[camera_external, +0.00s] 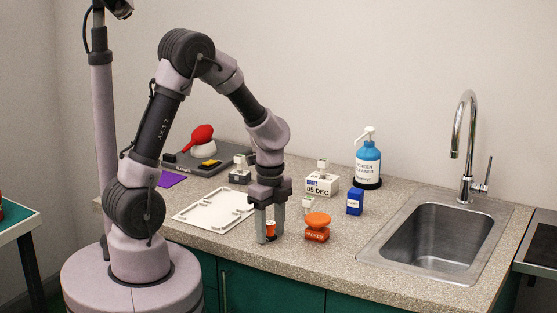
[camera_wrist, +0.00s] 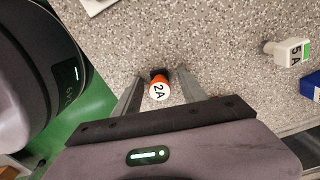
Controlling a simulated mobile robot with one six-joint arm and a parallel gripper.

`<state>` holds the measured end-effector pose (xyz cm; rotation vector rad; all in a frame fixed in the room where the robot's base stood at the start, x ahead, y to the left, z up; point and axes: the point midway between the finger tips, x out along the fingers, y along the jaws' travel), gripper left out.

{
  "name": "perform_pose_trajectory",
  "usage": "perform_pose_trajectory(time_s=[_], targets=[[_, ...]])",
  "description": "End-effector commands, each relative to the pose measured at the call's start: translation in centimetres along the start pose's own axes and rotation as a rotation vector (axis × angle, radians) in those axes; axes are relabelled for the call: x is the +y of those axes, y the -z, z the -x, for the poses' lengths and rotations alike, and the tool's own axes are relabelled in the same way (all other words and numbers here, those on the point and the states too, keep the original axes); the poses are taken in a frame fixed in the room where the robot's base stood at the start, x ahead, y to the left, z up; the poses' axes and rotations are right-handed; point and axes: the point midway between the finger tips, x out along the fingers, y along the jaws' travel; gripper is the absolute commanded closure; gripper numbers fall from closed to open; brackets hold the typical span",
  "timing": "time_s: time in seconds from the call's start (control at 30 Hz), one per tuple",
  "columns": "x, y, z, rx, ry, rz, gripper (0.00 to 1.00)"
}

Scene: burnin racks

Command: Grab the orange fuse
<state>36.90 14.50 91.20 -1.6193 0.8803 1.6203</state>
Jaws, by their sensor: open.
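The orange fuse (camera_external: 271,229) stands on the speckled counter near its front edge. In the wrist view it has an orange body and a white end marked "2A" (camera_wrist: 159,91), with a dark part behind it. My gripper (camera_external: 270,238) points down with its two grey fingers on either side of the fuse. In the wrist view my gripper (camera_wrist: 161,86) is open, with the fuse between the fingers and a gap visible beside it. The fingers partly hide the fuse in the external view.
An orange stamp-like block (camera_external: 317,228) stands close to the right of my gripper. A white fuse marked "5A" (camera_wrist: 288,52), a blue box (camera_external: 355,202) and a date block (camera_external: 322,186) are nearby. A white tray (camera_external: 190,219) lies left; a sink (camera_external: 440,235) is right.

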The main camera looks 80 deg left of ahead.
Motion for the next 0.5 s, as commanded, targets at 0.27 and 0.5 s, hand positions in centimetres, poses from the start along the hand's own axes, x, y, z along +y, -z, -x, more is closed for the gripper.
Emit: perform_pose_trajectory(time_s=[0.27, 0.5], targets=[[-0.01, 0.00, 0.21, 0.000, 0.001, 0.000, 0.90], [-0.01, 0.00, 0.21, 0.000, 0.001, 0.000, 1.00]])
